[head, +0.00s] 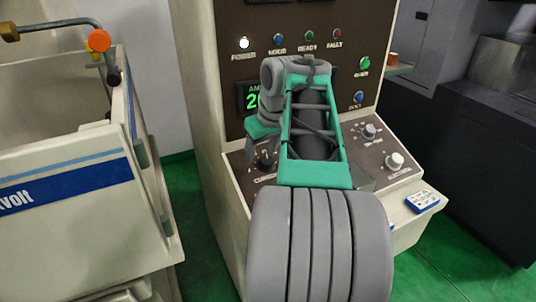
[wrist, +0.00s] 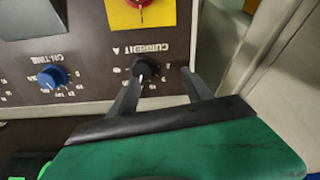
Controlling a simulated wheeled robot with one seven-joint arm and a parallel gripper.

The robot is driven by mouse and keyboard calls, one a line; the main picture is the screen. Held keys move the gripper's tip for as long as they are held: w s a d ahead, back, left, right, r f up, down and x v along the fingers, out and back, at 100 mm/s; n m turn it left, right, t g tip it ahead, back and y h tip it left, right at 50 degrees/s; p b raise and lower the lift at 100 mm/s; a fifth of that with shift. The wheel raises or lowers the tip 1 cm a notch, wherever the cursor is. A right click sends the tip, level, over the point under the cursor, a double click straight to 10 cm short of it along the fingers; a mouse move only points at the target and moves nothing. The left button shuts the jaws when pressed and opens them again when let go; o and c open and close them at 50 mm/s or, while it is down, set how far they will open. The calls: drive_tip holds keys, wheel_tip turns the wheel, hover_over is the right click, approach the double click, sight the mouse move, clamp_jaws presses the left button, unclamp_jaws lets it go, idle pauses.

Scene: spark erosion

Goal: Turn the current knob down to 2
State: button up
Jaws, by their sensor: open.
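The current knob (head: 266,158) is black and sits on the sloped brown panel, at the left end of its row. In the wrist view the panel appears upside down, and the knob (wrist: 146,69) shows a white pointer below the "CURRENT A" label. My gripper (wrist: 161,74) is open, its two dark fingers reaching toward the panel. The knob lies between the fingertips but close to the left one; I cannot tell whether they touch. The green amps display (head: 251,98) shows a 2 and part of another digit, the rest hidden by my arm.
A blue on-time knob (wrist: 52,77) is left of the current knob in the wrist view. A red button on a yellow plate (wrist: 139,12) is above it. A cream tank (head: 60,150) stands at left.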

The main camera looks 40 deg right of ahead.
sight(268, 160)
drive_tip(key=d+f, duration=0.1)
drive_tip(key=f, duration=0.1)
drive_tip(key=w+d+f, duration=0.1)
drive_tip(key=f, duration=0.1)
drive_tip(key=d+f, duration=0.2)
drive_tip(key=shift+w, duration=0.35)
drive_tip(key=shift+c, duration=0.5)
clamp_jaws()
